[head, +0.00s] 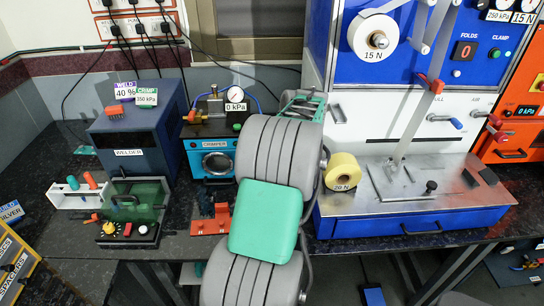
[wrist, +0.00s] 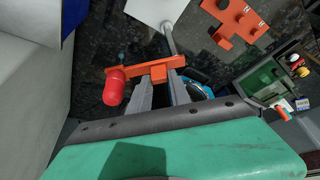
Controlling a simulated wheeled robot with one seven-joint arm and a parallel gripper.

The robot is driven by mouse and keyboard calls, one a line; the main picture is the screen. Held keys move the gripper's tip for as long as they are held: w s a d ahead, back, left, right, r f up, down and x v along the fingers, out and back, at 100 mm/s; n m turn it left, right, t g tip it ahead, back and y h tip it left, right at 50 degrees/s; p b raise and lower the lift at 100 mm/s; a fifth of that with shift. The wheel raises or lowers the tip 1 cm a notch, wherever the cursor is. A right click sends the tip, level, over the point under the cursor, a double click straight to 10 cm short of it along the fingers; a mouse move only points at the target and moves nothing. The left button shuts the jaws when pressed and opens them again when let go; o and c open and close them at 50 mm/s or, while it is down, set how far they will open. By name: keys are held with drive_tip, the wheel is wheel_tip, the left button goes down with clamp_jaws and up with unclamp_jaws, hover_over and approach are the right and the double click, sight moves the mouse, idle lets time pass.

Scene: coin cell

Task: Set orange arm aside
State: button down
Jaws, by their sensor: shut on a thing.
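The orange arm (wrist: 128,70) is a flat orange bar with a short block, and it shows in the wrist view just ahead of my gripper (wrist: 160,82). My gripper is shut on its block. A red rounded knob (wrist: 114,88) sits at the bar's left end. The bar lies across the fingertips, over the dark worktop. I cannot tell whether it touches anything below. In the head view my own arm hides the gripper and the orange arm.
A grey rod with a white plate (wrist: 152,10) lies just beyond the bar. An orange rack (head: 208,222) stands before the blue crimper (head: 204,152). The welder (head: 132,128) and green fixture (head: 136,200) are left. The blue-and-white machine (head: 400,140) is right.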

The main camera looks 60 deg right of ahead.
drive_tip(key=c, duration=1.2)
unclamp_jaws()
drive_tip(key=v, duration=0.8)
